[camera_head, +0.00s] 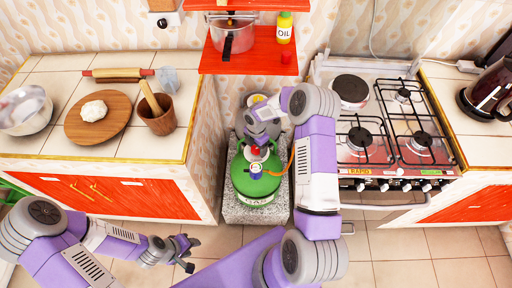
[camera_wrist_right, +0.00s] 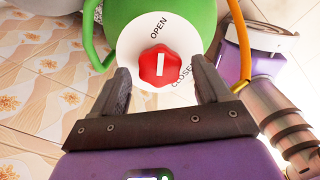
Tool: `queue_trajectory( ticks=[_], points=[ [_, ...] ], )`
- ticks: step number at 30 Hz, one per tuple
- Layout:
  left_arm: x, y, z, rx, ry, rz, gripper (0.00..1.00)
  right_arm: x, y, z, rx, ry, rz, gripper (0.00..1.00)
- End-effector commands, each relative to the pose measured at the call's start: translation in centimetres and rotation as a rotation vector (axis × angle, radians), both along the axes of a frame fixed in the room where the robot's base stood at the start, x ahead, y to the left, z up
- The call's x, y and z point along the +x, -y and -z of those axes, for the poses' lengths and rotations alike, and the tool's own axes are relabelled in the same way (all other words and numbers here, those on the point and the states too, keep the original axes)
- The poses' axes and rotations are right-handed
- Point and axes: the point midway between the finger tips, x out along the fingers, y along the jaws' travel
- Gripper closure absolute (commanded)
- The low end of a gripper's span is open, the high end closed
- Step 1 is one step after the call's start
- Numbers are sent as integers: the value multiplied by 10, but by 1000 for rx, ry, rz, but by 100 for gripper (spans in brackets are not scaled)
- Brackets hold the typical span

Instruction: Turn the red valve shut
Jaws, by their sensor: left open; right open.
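The red valve (camera_wrist_right: 160,67) is a knob with a white line on it, set on a white disc (camera_wrist_right: 132,42) marked OPEN and CLOSED. The valve sits on the green gas cylinder (camera_head: 240,180) in the gap between the counters. My right gripper (camera_wrist_right: 163,85) is open, its fingers on either side of the valve; I cannot tell whether they touch it. In the head view the right arm partly hides the valve. My left gripper (camera_head: 188,252) is open and empty, low over the floor at left.
An orange hose (camera_wrist_right: 239,45) runs beside the valve, right of the fingers. A gas stove (camera_head: 400,130) stands to the right. A red shelf (camera_head: 262,58) with a pot (camera_head: 232,36) hangs above the cylinder. The left counter (camera_head: 45,145) holds a board, cup and bowl.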

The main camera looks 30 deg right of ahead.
Motion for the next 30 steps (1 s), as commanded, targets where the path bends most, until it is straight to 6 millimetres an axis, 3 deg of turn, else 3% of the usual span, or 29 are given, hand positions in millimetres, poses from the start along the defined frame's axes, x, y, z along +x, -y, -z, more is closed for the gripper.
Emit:
queue_trajectory(
  ticks=[10,21,30],
  points=[
    [0,0,1,0,0,0,57,0,0,6,0,1,1,24],
    [0,0,1,0,0,0,57,0,0,6,0,1,0,79],
    [0,0,3,0,0,0,57,0,0,6,-1,1,34,80]
  ],
)
